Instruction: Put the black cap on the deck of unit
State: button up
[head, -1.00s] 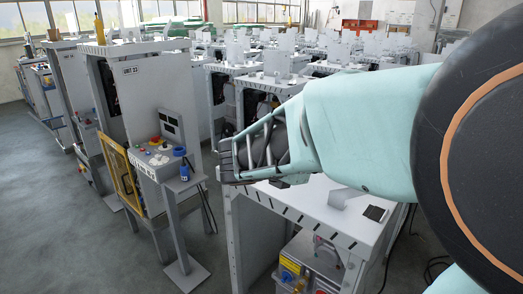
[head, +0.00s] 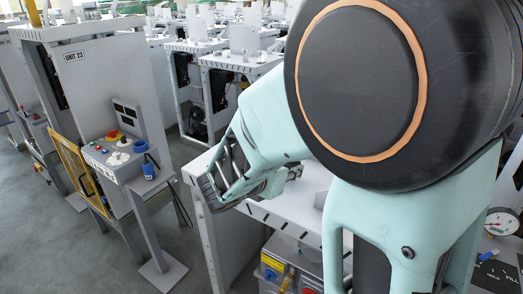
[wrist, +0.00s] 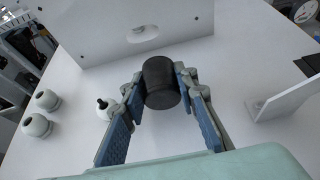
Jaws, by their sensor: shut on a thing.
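A black cap (wrist: 160,83) is held between the fingertips of my gripper (wrist: 163,92) in the wrist view. The gripper is shut on its sides. The cap is over a white deck (wrist: 225,75); whether it touches the deck I cannot tell. In the head view my gripper (head: 222,188) is at the front left of a white unit top (head: 290,213), largely covered by my own arm, and the cap cannot be made out there.
An upright white panel (wrist: 130,35) with an oval hole stands behind the cap. Several white round fittings (wrist: 37,125) are on the left and a white bracket (wrist: 285,97) on the right. In the head view, the unit marked UNIT 23 (head: 73,56) stands at left.

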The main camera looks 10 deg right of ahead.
notch_tip(320, 180, down, 2)
jog(key=shift+w+f, duration=0.1)
jog(key=shift+f, duration=0.05)
jog(key=shift+a, duration=0.1)
jog(key=shift+f+b, duration=0.15)
jog(key=shift+b, duration=0.3)
jog(key=o, duration=1.2)
jog(key=shift+c, duration=0.2)
jog(key=shift+r, duration=0.25)
